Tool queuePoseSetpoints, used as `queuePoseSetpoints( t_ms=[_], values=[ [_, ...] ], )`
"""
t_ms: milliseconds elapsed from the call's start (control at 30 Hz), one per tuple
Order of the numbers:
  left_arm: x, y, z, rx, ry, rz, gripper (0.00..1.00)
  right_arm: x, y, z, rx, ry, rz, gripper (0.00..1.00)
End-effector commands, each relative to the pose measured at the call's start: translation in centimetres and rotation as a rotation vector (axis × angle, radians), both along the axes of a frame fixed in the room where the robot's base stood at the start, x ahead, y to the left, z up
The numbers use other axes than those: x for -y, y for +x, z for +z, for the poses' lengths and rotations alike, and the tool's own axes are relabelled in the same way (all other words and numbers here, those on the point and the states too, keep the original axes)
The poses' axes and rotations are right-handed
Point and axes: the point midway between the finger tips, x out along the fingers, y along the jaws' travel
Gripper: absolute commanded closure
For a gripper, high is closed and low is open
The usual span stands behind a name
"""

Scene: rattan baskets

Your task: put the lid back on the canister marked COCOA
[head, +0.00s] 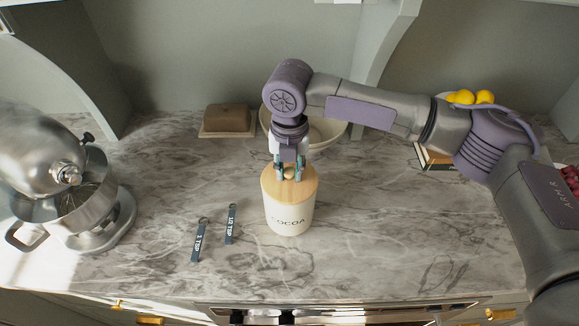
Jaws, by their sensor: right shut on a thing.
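The white canister (289,219) marked COCOA stands upright on the marble counter, near the middle of the head view. A round wooden lid (289,190) with a small knob is at the canister's top and covers its opening from this angle. I cannot tell whether the lid is fully seated. My right gripper (290,172) points down from above and is shut on the lid's knob. My left gripper is not in view.
A stand mixer (70,190) with a steel bowl stands at the left. Two measuring spoons (231,225) lie left of the canister. A butter dish (226,120) and a pale bowl (325,132) stand behind. The counter right of the canister is clear.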

Motion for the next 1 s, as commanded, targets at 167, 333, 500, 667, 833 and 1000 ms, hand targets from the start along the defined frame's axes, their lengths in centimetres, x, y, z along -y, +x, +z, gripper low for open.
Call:
queuePoseSetpoints(
  t_ms=[167,333,500,667,833,1000],
  values=[
    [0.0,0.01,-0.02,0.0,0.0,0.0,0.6,-0.02,0.0,-0.01,0.0,0.0,0.0,1.0],
    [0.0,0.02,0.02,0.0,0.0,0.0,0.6,-0.02,-0.01,0.01,0.0,0.0,0.0,1.0],
    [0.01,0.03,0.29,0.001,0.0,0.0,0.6,-0.02,-0.02,0.05,-0.001,0.0,0.0,1.0],
    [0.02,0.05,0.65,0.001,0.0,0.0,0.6,-0.02,-0.03,0.05,-0.001,0.0,0.0,1.0],
    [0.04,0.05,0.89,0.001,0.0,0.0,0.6,-0.02,-0.02,0.01,-0.001,0.001,0.0,1.0],
    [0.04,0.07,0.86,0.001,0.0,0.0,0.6,-0.02,-0.01,-0.06,0.0,0.001,0.0,1.0]
  ],
)
